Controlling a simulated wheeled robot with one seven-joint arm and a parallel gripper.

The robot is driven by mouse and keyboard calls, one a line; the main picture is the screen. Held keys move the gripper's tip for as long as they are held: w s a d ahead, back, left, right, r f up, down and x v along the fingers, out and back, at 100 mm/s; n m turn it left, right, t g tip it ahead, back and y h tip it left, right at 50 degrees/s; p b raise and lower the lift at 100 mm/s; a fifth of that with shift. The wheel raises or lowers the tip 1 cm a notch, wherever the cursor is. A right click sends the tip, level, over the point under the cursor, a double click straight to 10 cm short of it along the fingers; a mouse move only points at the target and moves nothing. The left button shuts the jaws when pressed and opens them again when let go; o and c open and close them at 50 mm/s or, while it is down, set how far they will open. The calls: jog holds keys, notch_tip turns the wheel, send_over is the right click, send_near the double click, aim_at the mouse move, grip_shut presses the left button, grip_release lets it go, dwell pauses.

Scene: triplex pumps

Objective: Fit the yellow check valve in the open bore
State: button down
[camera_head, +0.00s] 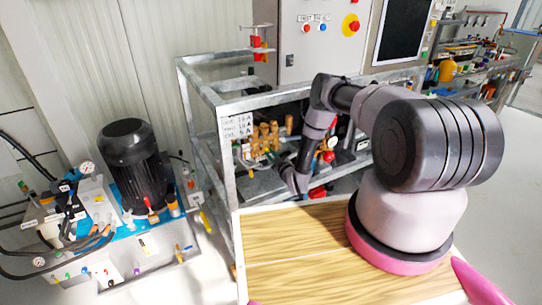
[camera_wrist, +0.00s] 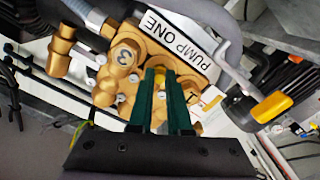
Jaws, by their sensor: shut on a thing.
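In the wrist view my gripper (camera_wrist: 161,76) has its two dark green fingers close together, shut on a small yellow piece. This looks like the yellow check valve (camera_wrist: 159,73), and most of it is hidden between the fingers. The fingertips are in front of the brass pump (camera_wrist: 103,83), which carries a round 3 tag and a PUMP ONE label (camera_wrist: 178,40) that appears upside down. I cannot tell whether the valve touches the pump. The open bore is not clearly visible, with the fingers covering part of the pump face. In the head view the pump's brass fittings (camera_head: 262,140) show inside the metal frame.
A yellow-and-black part (camera_wrist: 270,106) lies right of the fingers in the wrist view. In the head view, metal frame rails (camera_head: 290,97) surround the pump area. A wooden top (camera_head: 300,245) is in front, and a black motor (camera_head: 133,160) with hoses stands at left.

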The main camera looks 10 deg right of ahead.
jog(key=shift+w+a, duration=0.15)
jog(key=shift+w, duration=0.15)
dwell(0.6)
jog(key=c, duration=0.8)
grip_release()
